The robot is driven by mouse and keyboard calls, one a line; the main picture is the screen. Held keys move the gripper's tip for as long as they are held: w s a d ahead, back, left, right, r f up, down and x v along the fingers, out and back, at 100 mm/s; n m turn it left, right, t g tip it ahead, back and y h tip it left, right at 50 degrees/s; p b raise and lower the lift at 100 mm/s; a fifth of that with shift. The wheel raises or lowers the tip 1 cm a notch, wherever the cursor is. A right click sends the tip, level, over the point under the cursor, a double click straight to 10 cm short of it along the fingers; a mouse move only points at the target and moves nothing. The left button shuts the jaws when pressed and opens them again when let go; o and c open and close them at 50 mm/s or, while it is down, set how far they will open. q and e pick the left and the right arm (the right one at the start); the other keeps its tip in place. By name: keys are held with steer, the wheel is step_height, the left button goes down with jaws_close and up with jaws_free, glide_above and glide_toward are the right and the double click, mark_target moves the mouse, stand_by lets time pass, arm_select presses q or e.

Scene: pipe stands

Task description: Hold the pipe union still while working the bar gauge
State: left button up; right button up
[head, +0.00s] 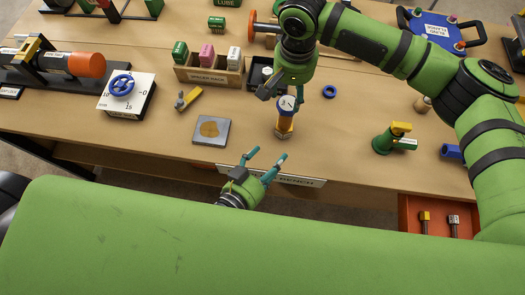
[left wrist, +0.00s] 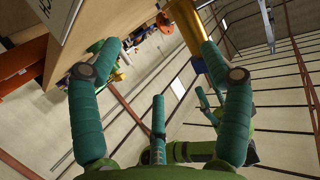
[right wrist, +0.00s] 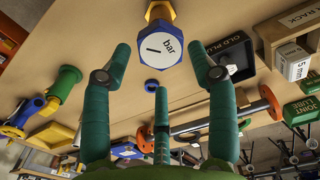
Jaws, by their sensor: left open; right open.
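The bar gauge (head: 287,104) has a white face and blue rim. It sits on top of the upright brass pipe union (head: 284,126) near the bench's front edge. My right gripper (head: 281,92) is open above the gauge. In the right wrist view the gauge face (right wrist: 160,47) shows ahead, between the open fingers, and it looks ungripped. My left gripper (head: 267,155) is open and empty at the front edge, on the near side of the union. In the left wrist view a brass cylinder (left wrist: 187,25), likely the union, shows by the right-hand fingertip, partly hidden.
A wooden spacer rack (head: 208,72) and a blue-wheel box (head: 125,95) stand further left. A green-and-yellow fitting (head: 393,140) stands right. A blue ring (head: 329,91) lies nearby. An orange drawer (head: 437,215) is open.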

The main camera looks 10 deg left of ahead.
mark_target(285, 126)
arm_select(q)
steer(key=shift+n+t+y, duration=0.3)
steer(key=shift+n+y, duration=0.1)
steer(key=shift+n, duration=0.5)
steer(key=w+d, duration=0.1)
steer(key=w, duration=0.3)
steer(key=w+f, duration=0.1)
steer(key=w, duration=0.3)
steer(key=w+d, duration=0.1)
steer(key=w, duration=0.3)
steer(key=shift+d+f, duration=0.2)
steer(key=shift+d, duration=0.15)
steer(key=shift+s, duration=0.1)
steer(key=c, duration=1.5)
steer(key=shift+s+f, duration=0.15)
steer(key=shift+f, duration=0.1)
arm_select(e)
steer(key=shift+s, duration=0.1)
arm_select(q)
steer(key=o, duration=0.7)
steer(key=c, duration=0.5)
steer(key=shift+f, duration=0.1)
steer(key=shift+c, duration=0.2)
